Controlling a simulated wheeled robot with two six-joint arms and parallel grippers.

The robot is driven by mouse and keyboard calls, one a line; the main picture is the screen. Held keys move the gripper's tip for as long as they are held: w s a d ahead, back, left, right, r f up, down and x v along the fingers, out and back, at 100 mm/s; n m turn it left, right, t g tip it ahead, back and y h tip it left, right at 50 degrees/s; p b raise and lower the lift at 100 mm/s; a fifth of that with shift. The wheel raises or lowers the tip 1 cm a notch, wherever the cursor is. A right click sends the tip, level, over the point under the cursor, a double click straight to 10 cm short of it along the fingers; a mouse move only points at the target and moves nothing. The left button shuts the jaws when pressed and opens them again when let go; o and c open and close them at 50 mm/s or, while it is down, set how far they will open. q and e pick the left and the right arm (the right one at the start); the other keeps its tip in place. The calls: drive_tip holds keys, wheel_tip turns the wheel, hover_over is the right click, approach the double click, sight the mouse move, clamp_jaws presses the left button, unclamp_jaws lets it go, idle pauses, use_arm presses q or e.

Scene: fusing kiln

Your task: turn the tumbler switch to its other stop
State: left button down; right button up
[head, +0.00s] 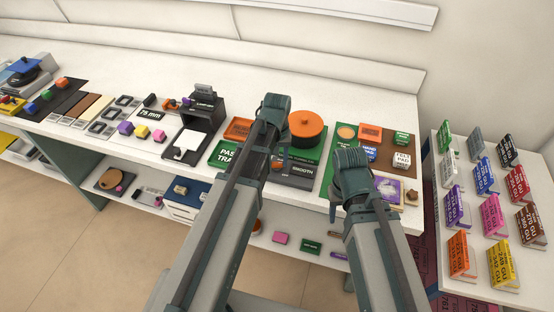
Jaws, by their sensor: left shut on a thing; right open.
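I cannot make out the tumbler switch in the head view; my arms cover part of the bench. My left gripper (284,153) is low over a dark panel (294,173) marked "SMOOTH", just left of and in front of an orange round lidded pot (307,128). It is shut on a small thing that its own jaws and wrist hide. My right gripper (334,205) is open, pointing down near the bench's front edge, right of the panel. I see nothing between its fingers.
A green board (346,145) with cards lies behind my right arm. Left of my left arm are a green card (224,153) and a black stand (206,115). Colored boxes stand on a side table (468,210) at right. The bench's rear strip is clear.

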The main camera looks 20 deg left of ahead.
sight(277, 162)
use_arm(q)
drive_tip(key=shift+m, duration=1.9)
drive_tip(key=shift+c, duration=1.6)
unclamp_jaws()
wheel_tip(277, 162, up, 14)
drive_tip(key=p, duration=1.4)
drive_tip(key=shift+f, duration=0.1)
